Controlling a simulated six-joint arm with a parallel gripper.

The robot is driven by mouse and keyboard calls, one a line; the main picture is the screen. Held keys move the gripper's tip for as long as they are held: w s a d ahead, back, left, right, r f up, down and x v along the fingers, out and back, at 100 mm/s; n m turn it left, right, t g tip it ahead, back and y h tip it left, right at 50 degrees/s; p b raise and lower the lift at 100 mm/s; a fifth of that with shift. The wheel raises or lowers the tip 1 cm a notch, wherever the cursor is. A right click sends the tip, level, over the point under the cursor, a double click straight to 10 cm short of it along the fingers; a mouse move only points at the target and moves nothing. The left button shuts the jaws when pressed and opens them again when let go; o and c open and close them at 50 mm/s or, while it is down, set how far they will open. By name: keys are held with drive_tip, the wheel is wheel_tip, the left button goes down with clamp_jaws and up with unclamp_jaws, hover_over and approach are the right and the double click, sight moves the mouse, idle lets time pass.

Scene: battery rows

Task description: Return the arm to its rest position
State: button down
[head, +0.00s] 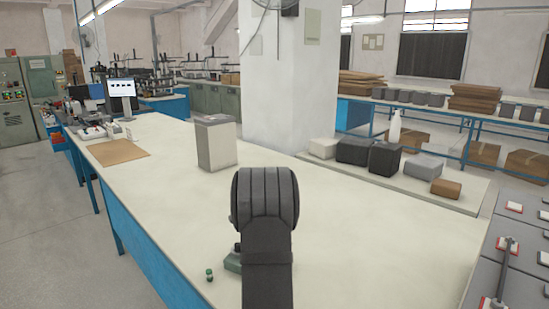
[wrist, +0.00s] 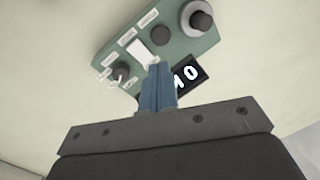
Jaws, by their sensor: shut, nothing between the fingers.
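My arm (head: 266,240) rises in the middle of the head view and hides my gripper there. In the wrist view my gripper (wrist: 158,70) shows as two blue fingers pressed together, with nothing between them. The fingers overlap a green device (wrist: 175,55) with knobs, a white switch and a dark display. I cannot tell whether they touch it. In the head view only the left edge of the green device (head: 233,263) shows beside my arm.
Several blocks and a white bottle (head: 395,127) stand at the right. Grey panels (head: 510,250) lie at the right edge. The left table surface is mostly clear.

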drive_tip(key=m, duration=0.3)
drive_tip(key=a+m+y, duration=0.1)
drive_tip(key=m, duration=0.1)
drive_tip(key=shift+s+a+m+y, duration=0.15)
drive_tip(key=shift+m+y, duration=0.15)
drive_tip(key=shift+m, duration=0.1)
